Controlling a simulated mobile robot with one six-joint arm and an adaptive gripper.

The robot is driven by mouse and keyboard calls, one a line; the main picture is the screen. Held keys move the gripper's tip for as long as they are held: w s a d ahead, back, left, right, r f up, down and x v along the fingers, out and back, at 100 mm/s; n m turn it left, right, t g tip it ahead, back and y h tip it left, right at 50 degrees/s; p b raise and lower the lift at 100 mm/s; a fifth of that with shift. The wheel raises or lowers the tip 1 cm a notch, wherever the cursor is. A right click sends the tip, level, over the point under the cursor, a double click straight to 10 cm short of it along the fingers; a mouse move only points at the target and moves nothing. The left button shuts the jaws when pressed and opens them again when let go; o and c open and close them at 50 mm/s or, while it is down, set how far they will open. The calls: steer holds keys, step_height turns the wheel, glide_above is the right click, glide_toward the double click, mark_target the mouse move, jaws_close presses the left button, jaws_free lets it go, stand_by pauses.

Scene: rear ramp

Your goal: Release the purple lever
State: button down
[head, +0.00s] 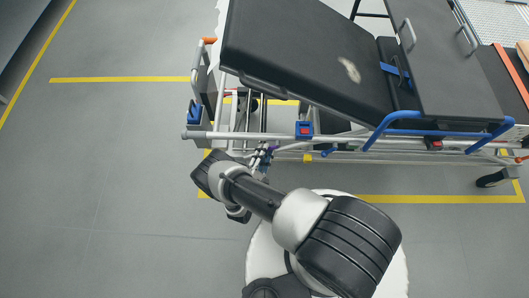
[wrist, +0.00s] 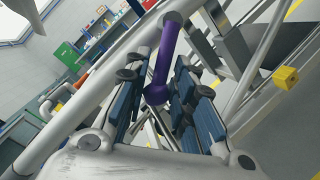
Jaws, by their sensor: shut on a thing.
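The purple lever (wrist: 164,62) hangs from a grey frame tube in the wrist view, with its rounded end low between the blue finger pads. My gripper (wrist: 160,88) is shut on the purple lever, one finger on each side of it. In the head view my gripper (head: 262,156) is at the near side rail of the stretcher, left of its middle. The lever is mostly hidden there by the gripper and rails.
The stretcher (head: 300,55) has a raised black backrest, grey rails and a blue side handle (head: 398,118). A red-buttoned latch (head: 304,129) sits on the near rail. A yellow block (wrist: 286,77) is on a tube to the right. Grey floor (head: 90,190) is open at left.

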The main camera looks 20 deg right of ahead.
steer(key=m+p, duration=0.1)
steer(key=r+m+p, duration=0.1)
steer(key=p, duration=0.1)
steer(key=shift+w+a+r+m+g+y, duration=0.1)
steer(key=shift+a+r+m+g+y, duration=0.2)
steer(key=shift+a+m+y, duration=0.1)
steer(key=c, duration=1.4)
jaws_free()
steer(key=shift+f, duration=0.1)
